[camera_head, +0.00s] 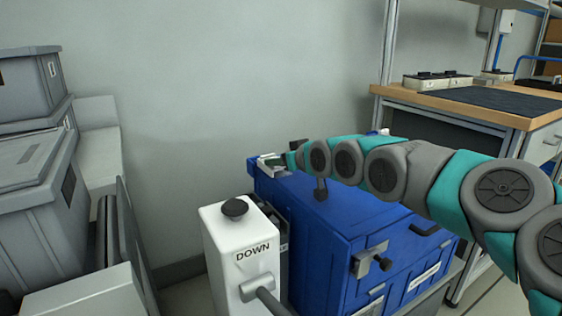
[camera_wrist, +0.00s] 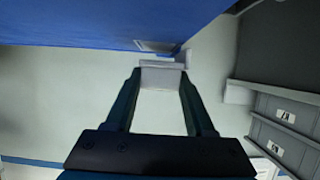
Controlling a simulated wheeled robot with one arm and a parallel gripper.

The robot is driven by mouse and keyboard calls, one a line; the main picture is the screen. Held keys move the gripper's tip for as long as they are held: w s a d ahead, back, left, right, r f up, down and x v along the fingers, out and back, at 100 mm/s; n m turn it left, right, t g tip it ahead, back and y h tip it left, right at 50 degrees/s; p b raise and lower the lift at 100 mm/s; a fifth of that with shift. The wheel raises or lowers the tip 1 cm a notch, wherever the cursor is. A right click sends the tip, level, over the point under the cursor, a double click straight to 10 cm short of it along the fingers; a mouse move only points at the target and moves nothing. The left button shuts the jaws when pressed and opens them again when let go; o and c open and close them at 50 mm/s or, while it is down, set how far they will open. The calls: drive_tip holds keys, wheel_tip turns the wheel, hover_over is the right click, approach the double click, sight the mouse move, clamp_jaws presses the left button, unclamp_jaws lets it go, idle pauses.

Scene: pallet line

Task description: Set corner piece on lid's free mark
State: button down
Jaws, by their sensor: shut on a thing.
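The blue crate's lid (camera_head: 335,208) lies flat below my arm in the head view; its blue surface also fills the top of the wrist view (camera_wrist: 90,22). My gripper (camera_wrist: 160,80) is shut on a pale grey corner piece (camera_wrist: 161,73), held between the fingertips. In the head view the piece (camera_head: 268,164) is at the lid's far left corner, partly hidden by my gripper. Whether it touches the lid or is just above it, I cannot tell. A small pale patch (camera_wrist: 155,46) shows on the blue next to the piece; it may be a mark.
A white post marked DOWN (camera_head: 240,262) with a black knob stands close in front of the crate. Grey bins (camera_head: 28,200) are stacked at left. A wooden-topped workbench (camera_head: 500,112) stands behind at right. A small pale thing (camera_head: 384,132) shows behind my arm.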

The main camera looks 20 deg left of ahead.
drive_tip(key=shift+f, duration=0.4)
drive_tip(key=shift+f, duration=0.2)
drive_tip(key=c, duration=0.6)
unclamp_jaws()
drive_tip(key=o, duration=0.3)
drive_tip(key=shift+s+f, duration=0.1)
drive_tip(key=shift+f, duration=0.1)
drive_tip(key=shift+o, duration=0.2)
drive_tip(key=shift+a+r, duration=0.1)
drive_tip(key=shift+r, duration=0.4)
drive_tip(key=v, duration=1.2)
drive_tip(key=shift+r, duration=0.25)
